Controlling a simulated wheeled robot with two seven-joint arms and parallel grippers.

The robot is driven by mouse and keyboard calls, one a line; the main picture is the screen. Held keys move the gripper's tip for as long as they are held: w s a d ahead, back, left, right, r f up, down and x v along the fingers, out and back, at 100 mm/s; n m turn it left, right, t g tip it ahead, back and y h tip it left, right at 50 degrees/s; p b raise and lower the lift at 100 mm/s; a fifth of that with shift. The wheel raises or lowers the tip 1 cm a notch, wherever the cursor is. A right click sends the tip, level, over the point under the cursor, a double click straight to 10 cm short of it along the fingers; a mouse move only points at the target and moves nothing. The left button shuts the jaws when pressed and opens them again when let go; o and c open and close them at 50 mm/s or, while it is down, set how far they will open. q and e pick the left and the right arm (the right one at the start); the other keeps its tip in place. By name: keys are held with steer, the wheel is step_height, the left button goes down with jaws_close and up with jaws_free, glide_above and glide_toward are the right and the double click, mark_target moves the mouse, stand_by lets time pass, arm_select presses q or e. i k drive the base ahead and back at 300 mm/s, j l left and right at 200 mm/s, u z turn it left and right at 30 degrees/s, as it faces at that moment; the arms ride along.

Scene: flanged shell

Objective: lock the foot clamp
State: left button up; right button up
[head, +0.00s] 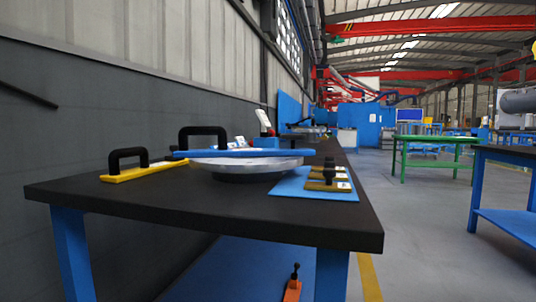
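A small orange piece with a black upright handle (292,284) shows low at the bottom edge, in front of the blue lower part of the table. It looks like the foot clamp; its lower end is cut off, and I cannot tell whether it is locked. A round, shallow metal shell with a wide flange (246,163) lies on the dark table top (215,208). Neither of my grippers is in view.
Several yellow pieces (328,185) lie on a blue mat (288,184). Open floor (430,230) is at right.

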mark_target(270, 133)
steer(key=i+j+z, duration=0.15)
steer(key=j, duration=0.2)
steer(key=j+z, duration=0.15)
steer(key=j, duration=0.2)
steer(key=i+j+z, duration=0.2)
steer(key=i+j, duration=0.3)
